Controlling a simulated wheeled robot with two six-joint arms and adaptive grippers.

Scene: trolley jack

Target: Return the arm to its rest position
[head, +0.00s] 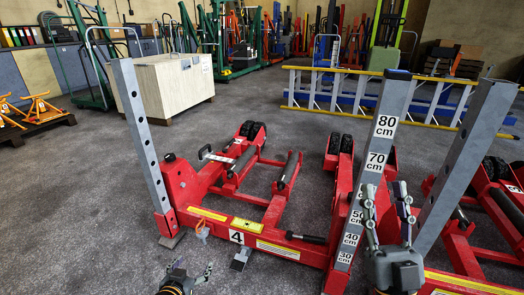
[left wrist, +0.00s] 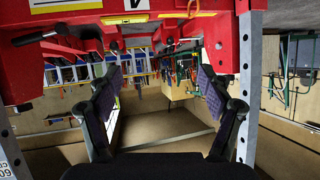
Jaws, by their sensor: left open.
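A red trolley jack (head: 283,215) with a "4" label stands on the floor in front of me, with a grey holed post at its left and a post marked in centimetres at its right. Its red frame (left wrist: 235,45) shows upside down in the left wrist view. My left gripper (head: 195,268) is low at the bottom edge, in front of the jack and apart from it. In the left wrist view its fingers (left wrist: 160,78) are spread with nothing between them. My right gripper (head: 385,190) points up in front of the centimetre post, its fingers apart and seemingly empty.
Another red jack (head: 480,225) stands close at the right. A ladder (head: 350,90) with yellow rails lies behind. A wooden crate (head: 160,85) is at the back left, and orange stands (head: 38,108) are at the far left. The grey floor between is clear.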

